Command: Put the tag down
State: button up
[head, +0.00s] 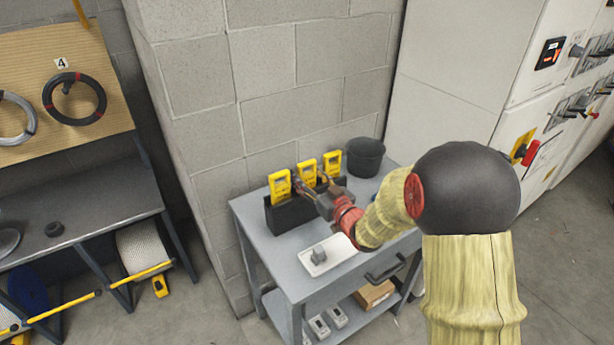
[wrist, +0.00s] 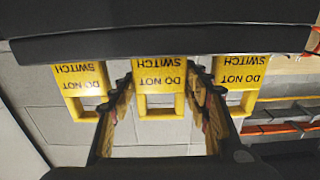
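Three yellow tags with black print stand upright in a dark holder (head: 285,216) on the grey cart: the left tag (head: 280,184), the middle tag (head: 307,173) and the right tag (head: 333,163). In the wrist view they look upside down, with the middle tag (wrist: 160,72) between the left tag (wrist: 82,78) and the right tag (wrist: 241,75). My gripper (wrist: 160,80) has one finger at each side edge of the middle tag and looks shut on it. The holder hides the tags' lower ends. In the head view my gripper (head: 313,186) partly covers the holder.
A white tray (head: 313,268) with a small grey block (head: 319,254) lies at the cart's front. A dark bucket (head: 365,157) stands at the back right. A block wall (head: 290,75) rises behind the cart (head: 275,262). White cabinets (head: 480,60) stand at right, a workbench (head: 75,208) at left.

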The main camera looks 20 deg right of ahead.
jog(key=shift+o, duration=0.3)
jog(key=shift+r, duration=0.2)
jog(key=s+d+r+m+g+h+p, duration=0.1)
jog(key=s+d+r+g+h, duration=0.25)
jog(key=s, duration=0.55)
jog(key=s+d+r+m+g+h+p, duration=0.2)
jog(key=s+d+r+h, duration=0.15)
jog(key=s, duration=0.55)
jog(key=s+a+g, duration=0.3)
jog(key=s, duration=0.8)
jog(key=s+a+r+g+y, duration=0.1)
jog(key=s+a+g, duration=0.2)
jog(key=s, duration=0.9)
jog(key=shift+a+m, duration=0.3)
jog(key=shift+a, duration=0.2)
